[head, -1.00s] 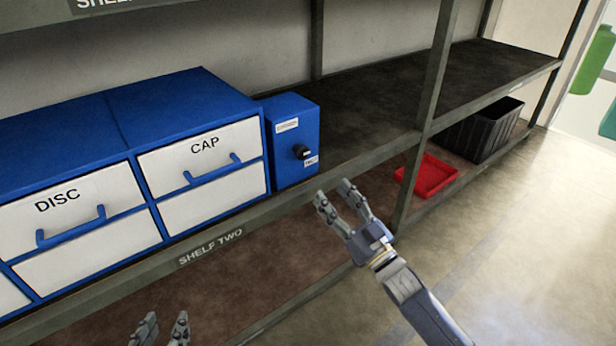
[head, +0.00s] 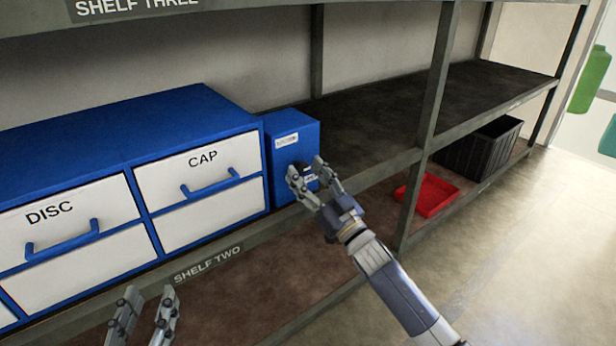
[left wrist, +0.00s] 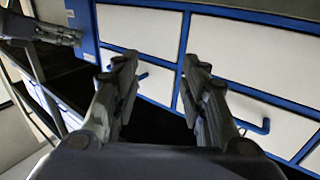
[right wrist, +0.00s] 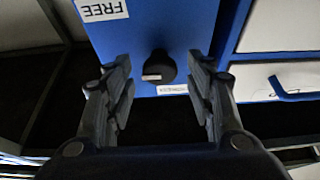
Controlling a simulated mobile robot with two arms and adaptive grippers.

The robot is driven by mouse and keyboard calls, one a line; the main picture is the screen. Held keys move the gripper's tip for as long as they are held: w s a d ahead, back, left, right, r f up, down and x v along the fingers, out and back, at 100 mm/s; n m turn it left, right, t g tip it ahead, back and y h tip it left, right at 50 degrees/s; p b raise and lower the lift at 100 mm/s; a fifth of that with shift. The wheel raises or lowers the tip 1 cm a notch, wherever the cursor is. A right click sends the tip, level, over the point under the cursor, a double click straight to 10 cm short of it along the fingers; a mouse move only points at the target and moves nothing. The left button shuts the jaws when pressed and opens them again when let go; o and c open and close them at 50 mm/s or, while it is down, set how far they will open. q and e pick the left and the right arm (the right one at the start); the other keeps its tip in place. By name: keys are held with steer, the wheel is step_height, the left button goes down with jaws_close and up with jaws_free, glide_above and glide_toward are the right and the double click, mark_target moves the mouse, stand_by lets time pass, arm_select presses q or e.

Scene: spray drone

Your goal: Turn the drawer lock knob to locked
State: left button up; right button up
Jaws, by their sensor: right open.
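The black lock knob (right wrist: 158,66) sits on the front of a small blue box (head: 291,130) beside the drawers. A small white mark shows on the knob. In the right wrist view a label reading FREE (right wrist: 102,9) and a second, unreadable label (right wrist: 172,89) are on the box face. My right gripper (head: 309,172) is open in front of the box, and its fingers (right wrist: 160,80) lie to either side of the knob in view; I cannot tell if they touch it. The knob is mostly hidden in the head view. My left gripper (head: 147,298) is open and empty, low before the shelf.
The blue drawer unit (head: 150,110) with white CAP and DISC drawers stands left of the box. A shelf post (head: 437,80) rises to the right. A red tray (head: 432,195) and a dark crate (head: 480,150) lie on the lower shelf. The shelf right of the box is bare.

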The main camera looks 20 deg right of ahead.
steer(key=c, duration=1.1)
steer(key=shift+o, duration=0.2)
